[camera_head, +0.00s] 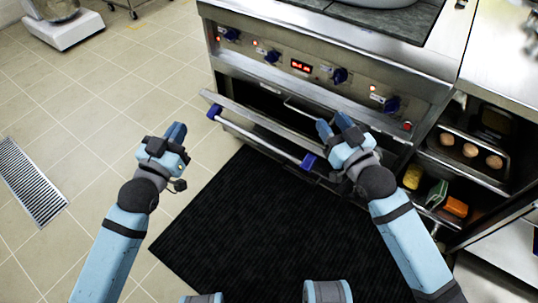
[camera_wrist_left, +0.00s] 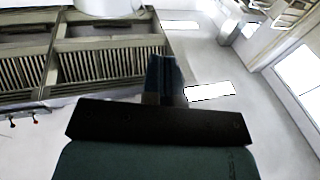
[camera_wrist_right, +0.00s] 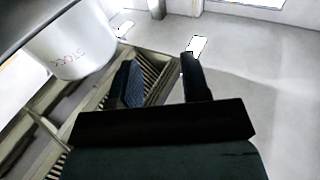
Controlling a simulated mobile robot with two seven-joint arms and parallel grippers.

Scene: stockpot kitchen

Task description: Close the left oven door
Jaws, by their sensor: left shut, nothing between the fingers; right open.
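The left oven door (camera_head: 250,117) is the steel front below the knob panel, in the head view. It stands partly open, its top edge tilted out from the oven, with a dark gap and a wire rack (camera_head: 300,112) behind it. Its bar handle (camera_head: 262,137) has blue ends. My left gripper (camera_head: 176,133) is shut and empty, left of the door and apart from the handle. My right gripper (camera_head: 333,124) is open and empty by the door's right end; whether it touches the door cannot be told. Neither wrist view shows the door.
The control panel (camera_head: 300,66) with blue knobs runs above the door. An open compartment at right holds a tray of eggs (camera_head: 470,150) and colored items. A black mat (camera_head: 260,220) lies on the floor before the oven. A stockpot (camera_wrist_right: 75,45) shows in the right wrist view.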

